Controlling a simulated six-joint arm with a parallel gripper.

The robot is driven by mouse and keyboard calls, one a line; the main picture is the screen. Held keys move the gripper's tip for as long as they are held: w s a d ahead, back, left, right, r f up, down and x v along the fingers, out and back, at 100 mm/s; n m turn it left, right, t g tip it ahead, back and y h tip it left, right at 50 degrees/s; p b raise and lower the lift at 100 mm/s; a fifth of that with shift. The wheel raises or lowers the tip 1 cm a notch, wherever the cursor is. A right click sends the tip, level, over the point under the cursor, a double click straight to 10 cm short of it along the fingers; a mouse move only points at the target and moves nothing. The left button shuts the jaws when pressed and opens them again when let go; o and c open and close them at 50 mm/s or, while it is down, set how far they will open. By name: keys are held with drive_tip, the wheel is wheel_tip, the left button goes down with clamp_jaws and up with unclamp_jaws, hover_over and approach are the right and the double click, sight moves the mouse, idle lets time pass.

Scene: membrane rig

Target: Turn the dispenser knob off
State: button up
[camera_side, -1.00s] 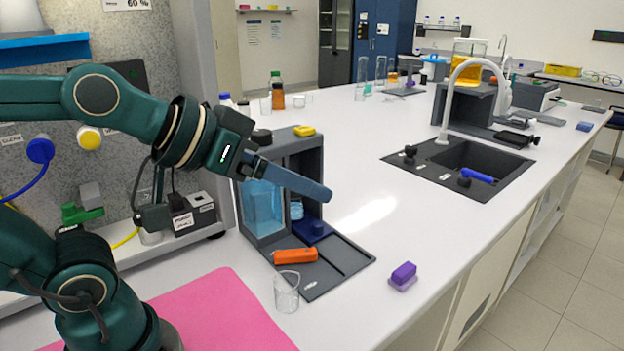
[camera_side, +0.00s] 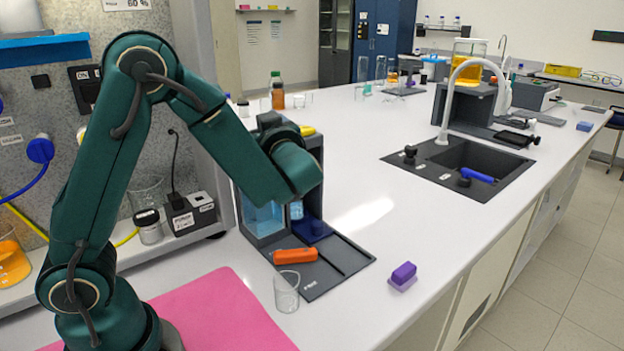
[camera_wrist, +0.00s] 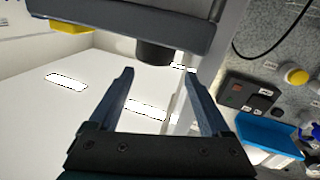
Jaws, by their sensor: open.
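The dispenser is a dark grey frame (camera_side: 318,150) with a clear tank of blue liquid (camera_side: 265,218), standing on a dark base plate (camera_side: 345,262). In the wrist view its grey housing (camera_wrist: 125,18) crosses the top, with a short black round knob (camera_wrist: 153,53) jutting from it. My gripper (camera_wrist: 158,76) is open and empty. The knob shows just beyond the gap between the fingertips, apparently apart from them. In the side view my arm covers much of the dispenser's top, and I cannot make out the knob or fingers clearly there.
An orange block (camera_side: 295,256) lies on the base plate. A clear beaker (camera_side: 287,291) stands at its front corner, and a purple block (camera_side: 403,274) lies to the right. A jar (camera_side: 148,226) and labelled box (camera_side: 190,212) stand left. The bench between dispenser and sink (camera_side: 458,168) is clear.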

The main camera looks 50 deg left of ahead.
drive_tip(key=f, duration=0.1)
drive_tip(key=f+m, duration=0.1)
drive_tip(key=f, duration=0.1)
drive_tip(key=shift+w+d+f, duration=0.1)
drive_tip(key=shift+w+d, duration=0.3)
drive_tip(key=shift+m, duration=0.3)
drive_tip(key=shift+x, duration=2.45)
drive_tip(key=shift+w, duration=0.1)
clamp_jaws()
